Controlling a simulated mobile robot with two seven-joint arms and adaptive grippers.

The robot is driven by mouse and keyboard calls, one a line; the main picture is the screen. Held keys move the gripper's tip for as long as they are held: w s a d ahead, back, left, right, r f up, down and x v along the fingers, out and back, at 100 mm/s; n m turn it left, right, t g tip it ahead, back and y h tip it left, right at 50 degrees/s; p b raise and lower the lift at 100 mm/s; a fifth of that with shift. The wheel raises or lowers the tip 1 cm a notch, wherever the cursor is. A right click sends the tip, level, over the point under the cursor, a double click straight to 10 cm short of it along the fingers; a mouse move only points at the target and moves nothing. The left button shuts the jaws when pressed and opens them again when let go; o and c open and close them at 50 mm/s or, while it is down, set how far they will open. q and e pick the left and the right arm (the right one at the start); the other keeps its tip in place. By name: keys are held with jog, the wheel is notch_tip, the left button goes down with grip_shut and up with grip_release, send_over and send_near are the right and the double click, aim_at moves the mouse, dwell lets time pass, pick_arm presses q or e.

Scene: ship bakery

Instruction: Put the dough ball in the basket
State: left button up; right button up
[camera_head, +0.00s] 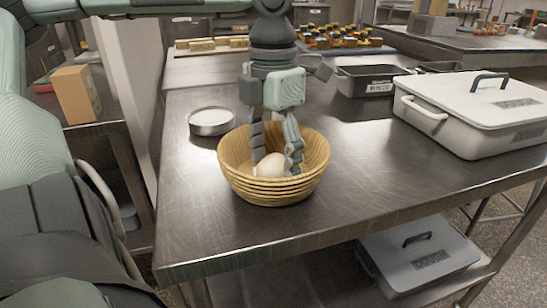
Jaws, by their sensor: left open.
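The basket (245,188) is a round, ribbed, tan bowl on the steel table, near its front left part. The pale dough ball (270,166) shows inside the basket, low down, partly hidden by the front rim. My left gripper (276,163) points straight down into the basket with its fingers apart, one on each side of the dough ball. Whether a finger touches the ball I cannot tell. My right gripper is not in view.
A round metal tin (211,122) with white contents stands behind the basket to the left. A large white lidded box (470,140) stands on the right. A dark pan (366,82) and small colourful items (342,38) are at the back. The front right tabletop is clear.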

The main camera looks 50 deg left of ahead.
aim_at(274, 157)
pick_arm(q)
notch_tip(274, 157, up, 12)
jog(key=shift+r+p, duration=0.2)
jog(key=shift+p, duration=0.1)
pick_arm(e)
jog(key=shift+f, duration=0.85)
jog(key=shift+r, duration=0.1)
